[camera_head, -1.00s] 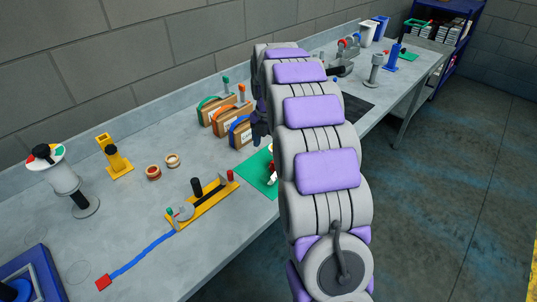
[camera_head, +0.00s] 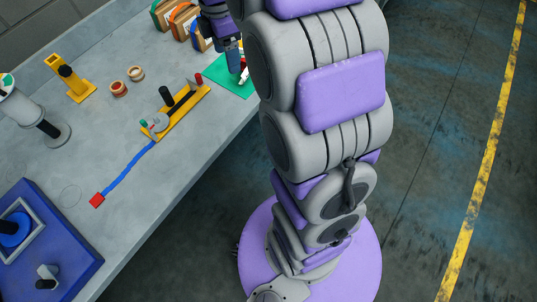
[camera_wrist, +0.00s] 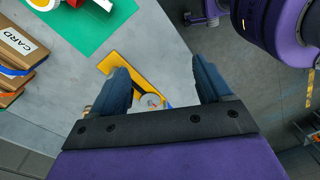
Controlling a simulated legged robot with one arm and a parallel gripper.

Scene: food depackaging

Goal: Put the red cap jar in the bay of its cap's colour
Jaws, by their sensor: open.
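My gripper (camera_wrist: 164,82) is open in the wrist view, with two dark blue fingers spread and nothing between them. In the head view my gripper (camera_head: 234,60) hangs by the green mat (camera_head: 232,87), partly hidden by my arm. A small white and red item (camera_head: 243,75) lies on that mat; I cannot tell whether it is the red cap jar. In the wrist view, white, red and yellow items are cut by the top edge on the mat (camera_wrist: 98,35). No bay is clearly recognisable.
A yellow fixture (camera_head: 185,112) with a red piece at its end stands beside the mat. A blue strip (camera_head: 128,170) runs to a red square. Cardboard boxes (camera_head: 181,22) stand behind.

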